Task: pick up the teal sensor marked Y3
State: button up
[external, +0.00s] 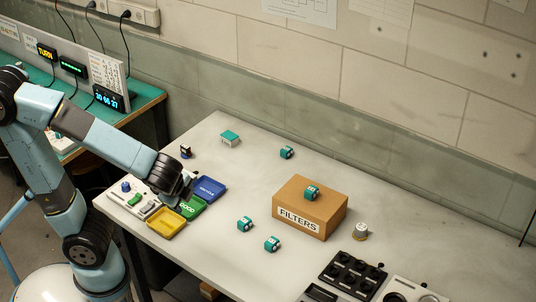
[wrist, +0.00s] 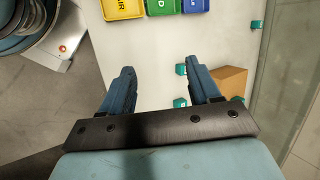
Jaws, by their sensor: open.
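Several small teal sensors are in the external view: one on top of the FILTERS box (external: 312,193), one towards the back of the table (external: 287,152), and two in front of the box, at left (external: 245,224) and nearer the front edge (external: 272,244). Their marks are too small to read, so I cannot tell which is Y3. My gripper (external: 183,192) hangs above the coloured trays, left of the sensors. In the wrist view my gripper (wrist: 160,72) has its fingers apart with nothing between them. A teal sensor (wrist: 180,70) shows beside the right finger there.
The cardboard FILTERS box (external: 325,221) stands mid-table. Blue (external: 208,189), green (external: 192,208) and yellow (external: 166,223) trays lie at the left. A teal-topped white box (external: 230,139) sits at the back. Black control panels (external: 351,273) fill the front right. The back right is clear.

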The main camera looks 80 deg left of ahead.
jog(key=w+d+f+m+t+y, duration=0.2)
jog(key=w+f+m+y, duration=0.3)
jog(key=w+m, duration=0.4)
jog(key=m+t+h, duration=0.2)
jog(key=m+t, duration=0.4)
jog(key=m, duration=0.5)
send_near(269, 243)
jog(key=x, duration=1.1)
jog(key=shift+w+a+f, duration=0.2)
jog(key=shift+w+a, duration=0.05)
jog(key=shift+c, duration=0.3)
jog(key=c, duration=1)
jog(key=shift+r, duration=0.1)
